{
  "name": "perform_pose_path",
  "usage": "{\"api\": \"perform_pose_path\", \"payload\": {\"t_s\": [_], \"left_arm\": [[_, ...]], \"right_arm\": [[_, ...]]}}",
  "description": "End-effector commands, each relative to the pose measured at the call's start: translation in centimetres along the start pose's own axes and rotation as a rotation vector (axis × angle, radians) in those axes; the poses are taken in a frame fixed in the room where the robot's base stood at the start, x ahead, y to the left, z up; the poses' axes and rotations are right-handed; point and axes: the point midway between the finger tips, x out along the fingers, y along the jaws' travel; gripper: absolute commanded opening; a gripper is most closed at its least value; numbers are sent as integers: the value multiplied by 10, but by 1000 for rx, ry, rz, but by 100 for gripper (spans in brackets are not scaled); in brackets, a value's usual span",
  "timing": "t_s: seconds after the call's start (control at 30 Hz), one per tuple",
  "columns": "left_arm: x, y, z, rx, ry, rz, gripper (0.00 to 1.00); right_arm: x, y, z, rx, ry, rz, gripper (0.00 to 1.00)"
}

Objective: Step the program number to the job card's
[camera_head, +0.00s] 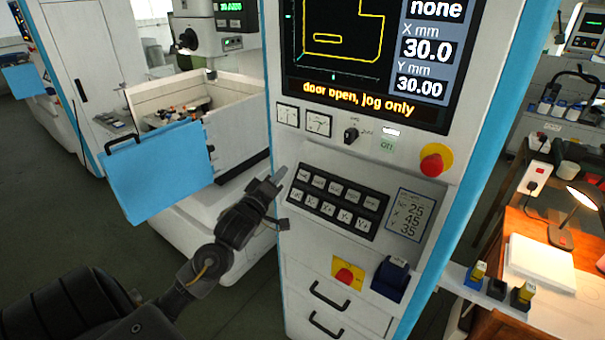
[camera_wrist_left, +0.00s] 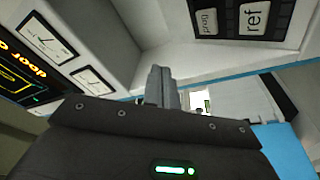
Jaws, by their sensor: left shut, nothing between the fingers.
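The control cabinet's screen (camera_head: 375,60) shows "none", X 30.0, Y 30.00 and the line "door open, jog only". Below it is a dark keypad (camera_head: 331,204) with two rows of pale keys. A card (camera_head: 409,215) right of the keypad carries a few numbers, too small to read surely. My left gripper (camera_head: 277,178) is shut and empty, just left of the keypad and apart from the keys. In the left wrist view its closed fingers (camera_wrist_left: 160,76) point at the cabinet's white ledge; the prog key (camera_wrist_left: 207,21) and ref key (camera_wrist_left: 254,18) show at upper right.
A red mushroom button (camera_head: 436,160) on yellow sits above the card, and a red-yellow switch (camera_head: 345,275) below the keypad. The machine's open blue door (camera_head: 155,172) stands to the left. A wooden desk with a lamp (camera_head: 562,232) is at right.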

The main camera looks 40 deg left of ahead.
Motion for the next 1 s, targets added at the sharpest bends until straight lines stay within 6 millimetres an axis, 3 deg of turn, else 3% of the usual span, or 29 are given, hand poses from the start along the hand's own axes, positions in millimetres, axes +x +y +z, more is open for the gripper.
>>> {"api": "perform_pose_path", "payload": {"t_s": [0.43,0.9,1.0], "left_arm": [[2,-1,1,-2,2,3,0],[39,-32,31,-1,3,3,0],[48,-35,35,-3,3,1,0]], "right_arm": [[4,0,0,0,1,0,36],[54,-1,4,-1,1,-1,36],[56,-1,4,-1,1,0,36]]}}
